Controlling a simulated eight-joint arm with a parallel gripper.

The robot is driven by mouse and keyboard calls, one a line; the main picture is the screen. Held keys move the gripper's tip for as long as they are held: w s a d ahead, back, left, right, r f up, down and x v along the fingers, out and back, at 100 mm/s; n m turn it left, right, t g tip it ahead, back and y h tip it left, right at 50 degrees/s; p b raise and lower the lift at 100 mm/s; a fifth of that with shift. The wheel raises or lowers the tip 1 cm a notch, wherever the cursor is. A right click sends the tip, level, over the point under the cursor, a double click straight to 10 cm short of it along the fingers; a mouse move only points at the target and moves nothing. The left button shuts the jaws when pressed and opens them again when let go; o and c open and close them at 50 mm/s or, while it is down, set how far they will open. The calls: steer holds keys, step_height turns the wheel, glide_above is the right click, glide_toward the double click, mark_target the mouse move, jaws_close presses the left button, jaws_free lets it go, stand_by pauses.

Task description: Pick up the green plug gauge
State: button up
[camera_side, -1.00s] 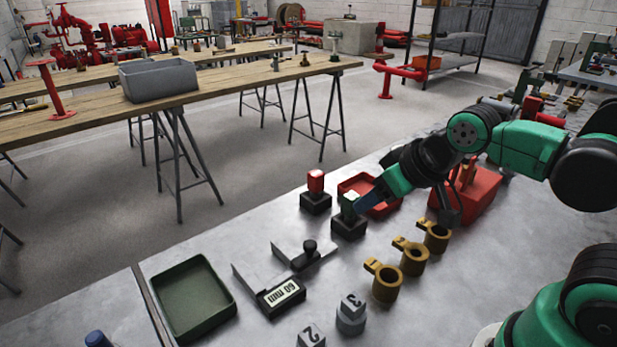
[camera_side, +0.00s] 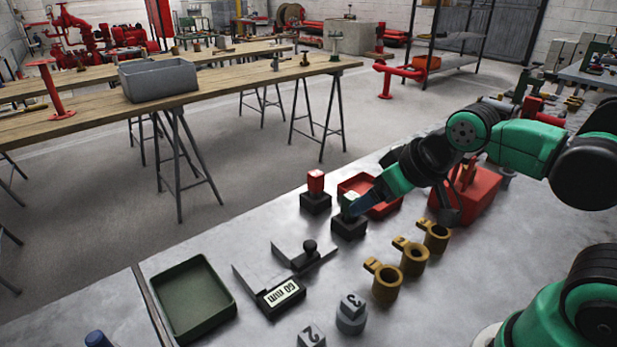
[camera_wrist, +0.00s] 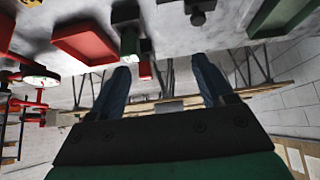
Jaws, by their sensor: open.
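The green plug gauge (camera_side: 349,203) stands upright in a black block (camera_side: 348,227) on the grey metal bench. My gripper (camera_side: 362,204) is at its right side in the side view, with a blue finger overlapping it; contact cannot be told. In the wrist view, which looks upside down, the green plug gauge (camera_wrist: 130,42) is ahead of the blue fingers, nearer the left one. My gripper (camera_wrist: 162,66) is open there, with nothing between the fingers.
A red plug gauge (camera_side: 316,182) in its own block stands behind left. A red tray (camera_side: 385,207) lies close behind the gripper.

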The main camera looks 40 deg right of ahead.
steer(key=g, duration=0.4)
glide_toward(352, 195)
step_height(352, 195, down, 2)
steer(key=s+a, duration=0.1)
steer(key=a, duration=0.2)
steer(key=w+d+f+g, duration=0.1)
steer(key=w+f, duration=0.1)
steer(key=w+d+f+g, duration=0.1)
steer(key=f, duration=0.1)
steer(key=shift+w+d+f+g, duration=0.1)
steer(key=shift+w+d+g, duration=0.05)
steer(key=shift+d+g, duration=0.15)
steer(key=shift+w+d+f, duration=0.15)
steer(key=shift+f, duration=3)
jaws_close()
